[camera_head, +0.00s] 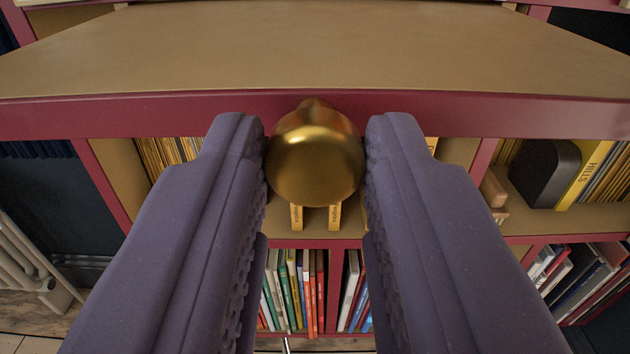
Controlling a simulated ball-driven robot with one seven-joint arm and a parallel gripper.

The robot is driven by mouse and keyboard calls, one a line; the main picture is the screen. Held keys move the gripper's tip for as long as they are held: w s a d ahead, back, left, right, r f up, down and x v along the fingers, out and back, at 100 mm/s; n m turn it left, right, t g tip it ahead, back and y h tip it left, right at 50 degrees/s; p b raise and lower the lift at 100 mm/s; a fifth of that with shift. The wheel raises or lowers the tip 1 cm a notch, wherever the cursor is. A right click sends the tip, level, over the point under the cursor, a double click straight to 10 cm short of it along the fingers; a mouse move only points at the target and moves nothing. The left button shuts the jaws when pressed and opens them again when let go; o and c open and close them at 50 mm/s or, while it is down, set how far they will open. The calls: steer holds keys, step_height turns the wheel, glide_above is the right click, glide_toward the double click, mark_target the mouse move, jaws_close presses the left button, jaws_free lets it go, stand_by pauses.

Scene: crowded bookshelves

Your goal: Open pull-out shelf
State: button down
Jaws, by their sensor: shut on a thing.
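The pull-out shelf (300,50) spans the top of the view, a flat tan board with a dark red front edge. A round brass knob (314,158) sits at the middle of that front edge. My gripper (315,165) has its two purple-grey fingers on either side of the knob, shut on it. The tan top of the shelf shows in front of the bookcase, so the board stands out some way. The knob's stem is mostly hidden behind its round head.
Below the shelf are red-framed compartments with yellow-spined volumes (597,170), a dark bookend (544,172) and upright coloured books (292,290). A white radiator-like object (30,262) stands at the lower left, on a wooden floor (38,318).

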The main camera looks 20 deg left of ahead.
steer(key=shift+s+d, duration=0.1)
steer(key=shift+s, duration=0.2)
steer(key=c, duration=0.9)
jaws_free()
steer(key=shift+o, duration=0.2)
steer(key=p+v, duration=0.1)
steer(key=v, duration=0.6)
steer(key=shift+s, duration=0.35)
steer(key=shift+d+r, duration=0.1)
